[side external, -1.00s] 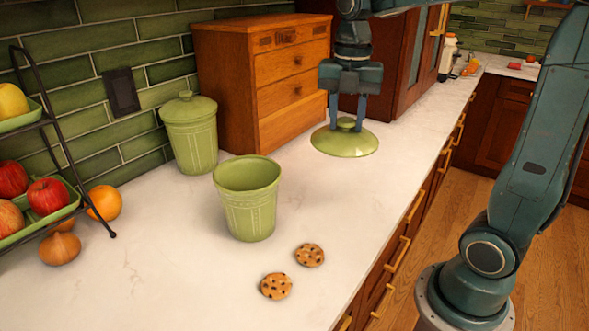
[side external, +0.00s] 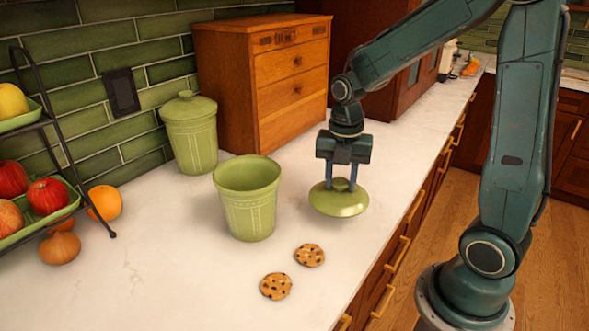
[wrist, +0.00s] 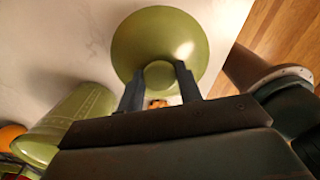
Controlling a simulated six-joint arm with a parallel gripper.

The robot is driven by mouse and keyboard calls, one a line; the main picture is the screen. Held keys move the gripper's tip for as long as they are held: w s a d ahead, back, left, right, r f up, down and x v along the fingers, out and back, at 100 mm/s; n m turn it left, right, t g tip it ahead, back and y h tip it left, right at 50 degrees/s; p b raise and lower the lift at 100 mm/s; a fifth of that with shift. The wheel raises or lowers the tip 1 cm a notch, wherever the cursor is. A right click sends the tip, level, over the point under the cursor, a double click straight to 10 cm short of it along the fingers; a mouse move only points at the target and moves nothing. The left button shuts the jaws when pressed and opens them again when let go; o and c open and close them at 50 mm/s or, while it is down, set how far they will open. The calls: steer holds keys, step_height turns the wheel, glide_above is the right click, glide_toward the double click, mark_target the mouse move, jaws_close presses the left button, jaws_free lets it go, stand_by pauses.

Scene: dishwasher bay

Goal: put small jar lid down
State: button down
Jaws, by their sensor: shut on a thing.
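The small jar lid (side external: 338,203) is a round green lid with a knob. My gripper (side external: 340,184) is shut on its knob from above. The lid is about level, close over the white counter to the right of the open green jar; whether it touches the counter I cannot tell. In the wrist view the lid (wrist: 160,38) sits beyond my two fingers (wrist: 160,88), which are on either side of the knob. The open green jar (side external: 248,208) stands upright without a cover, and its side also shows in the wrist view (wrist: 75,115).
A lidded green jar (side external: 190,135) stands behind, beside a wooden drawer box (side external: 285,75). Two cookies (side external: 309,255) lie in front of the open jar. A fruit rack (side external: 48,190) with apples and an orange (side external: 104,202) are at left. The counter's front edge is close on the lid's right.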

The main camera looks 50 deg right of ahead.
mark_target(339, 194)
steer(key=shift+f, duration=2.1)
steer(key=shift+f, duration=0.15)
steer(key=c, duration=0.9)
jaws_free()
steer(key=shift+c, duration=0.2)
steer(key=shift+r, duration=6.15)
